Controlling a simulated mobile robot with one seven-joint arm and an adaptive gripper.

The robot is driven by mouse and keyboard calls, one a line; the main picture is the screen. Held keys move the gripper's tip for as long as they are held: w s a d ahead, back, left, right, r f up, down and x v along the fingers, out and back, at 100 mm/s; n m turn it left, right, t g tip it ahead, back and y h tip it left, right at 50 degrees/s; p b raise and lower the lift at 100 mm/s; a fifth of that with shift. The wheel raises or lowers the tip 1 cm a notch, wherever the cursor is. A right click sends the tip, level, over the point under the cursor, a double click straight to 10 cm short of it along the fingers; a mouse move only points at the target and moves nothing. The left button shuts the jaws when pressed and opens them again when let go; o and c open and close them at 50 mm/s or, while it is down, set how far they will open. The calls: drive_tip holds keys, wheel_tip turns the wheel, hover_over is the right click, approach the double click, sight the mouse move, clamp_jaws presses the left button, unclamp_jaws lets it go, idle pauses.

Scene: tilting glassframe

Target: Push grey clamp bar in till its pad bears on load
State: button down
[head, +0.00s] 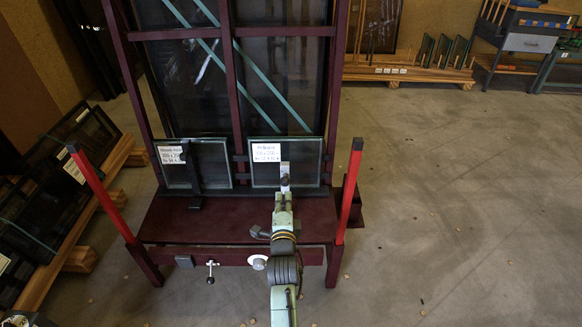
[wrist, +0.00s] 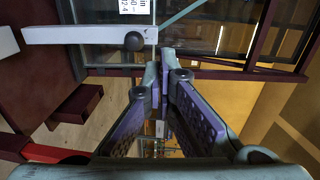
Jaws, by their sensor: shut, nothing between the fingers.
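The grey clamp bar (head: 285,170) is a pale upright bar with a dark ball knob, in front of the small right-hand glass pane (head: 312,160). In the wrist view the clamp bar (wrist: 75,34) runs across the upper left, its black knob near its right end. My gripper (head: 284,197) is in front of the bar, low by the knob. In the wrist view its fingertips (wrist: 159,62) are shut and empty, close to the knob end. I cannot tell whether they touch the bar. The pad is not clear, so its contact with the pane cannot be told.
The maroon rack (head: 175,222) carries tall glass behind and a second small pane (head: 216,165) with a dark clamp at left. Red posts (head: 100,195) (head: 350,190) flank my arm. A lever (head: 211,272) sits on the front rail.

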sight(285, 167)
drive_tip(key=w, duration=0.4)
drive_tip(key=w+f+p, duration=0.1)
drive_tip(key=w, duration=0.4)
drive_tip(key=w+p, duration=0.1)
drive_tip(key=w, duration=0.3)
drive_tip(key=shift+w+d+f, duration=0.2)
drive_tip(key=shift+w+f, duration=0.15)
drive_tip(key=shift+w, duration=0.05)
drive_tip(key=shift+w, duration=0.1)
